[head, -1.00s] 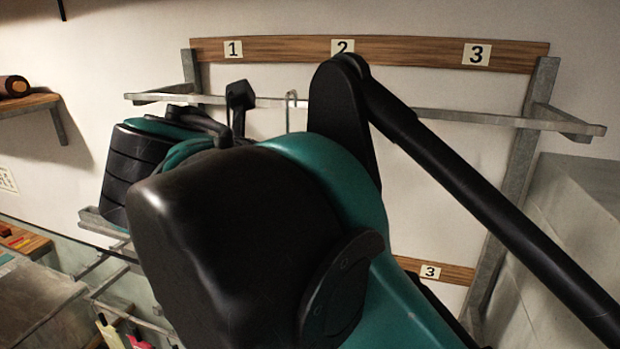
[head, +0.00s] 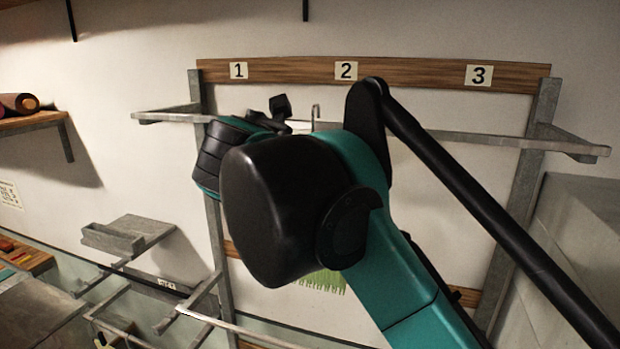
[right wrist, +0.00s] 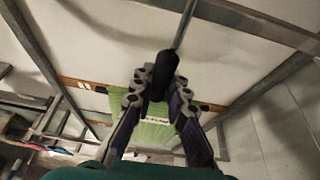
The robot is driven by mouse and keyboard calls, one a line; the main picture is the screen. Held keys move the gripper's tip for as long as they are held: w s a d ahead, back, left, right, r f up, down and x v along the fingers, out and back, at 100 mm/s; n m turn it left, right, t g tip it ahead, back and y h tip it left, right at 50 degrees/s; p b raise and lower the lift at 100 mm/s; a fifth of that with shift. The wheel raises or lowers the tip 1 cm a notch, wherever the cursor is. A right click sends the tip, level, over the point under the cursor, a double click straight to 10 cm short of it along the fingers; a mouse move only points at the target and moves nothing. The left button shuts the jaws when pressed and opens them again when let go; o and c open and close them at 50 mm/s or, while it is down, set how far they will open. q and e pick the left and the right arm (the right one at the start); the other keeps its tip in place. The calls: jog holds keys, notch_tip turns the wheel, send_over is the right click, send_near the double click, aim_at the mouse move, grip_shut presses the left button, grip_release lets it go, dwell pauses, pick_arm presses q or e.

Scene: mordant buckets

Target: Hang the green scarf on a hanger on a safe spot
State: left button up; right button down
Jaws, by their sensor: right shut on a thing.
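My right gripper (right wrist: 160,82) is shut on a black grip (right wrist: 163,72) with a thin metal stem above it, apparently the hanger. The green scarf (right wrist: 150,131) hangs below the gripper in the right wrist view. In the head view my arm hides most of it, and only its light green fringe (head: 325,281) shows under my forearm. A metal hook (head: 315,112) shows close to the upper rail (head: 480,140), between numbers 1 and 2, nearer 2. I cannot tell whether it touches the rail. My left gripper is not in view.
A wooden board (head: 415,72) above the rail carries numbers 1, 2 and 3. The rail right of my arm looks bare. A grey cabinet (head: 580,240) stands at the right. A small metal tray (head: 112,238) and lower bars are at the left. A wall shelf (head: 35,121) holds rolls.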

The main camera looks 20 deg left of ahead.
jog(key=shift+w+f+b, duration=0.65)
jog(key=shift+w+f, duration=0.15)
jog(key=shift+f, duration=0.25)
jog(key=c, duration=1.4)
grip_release()
jog(key=shift+c, duration=0.2)
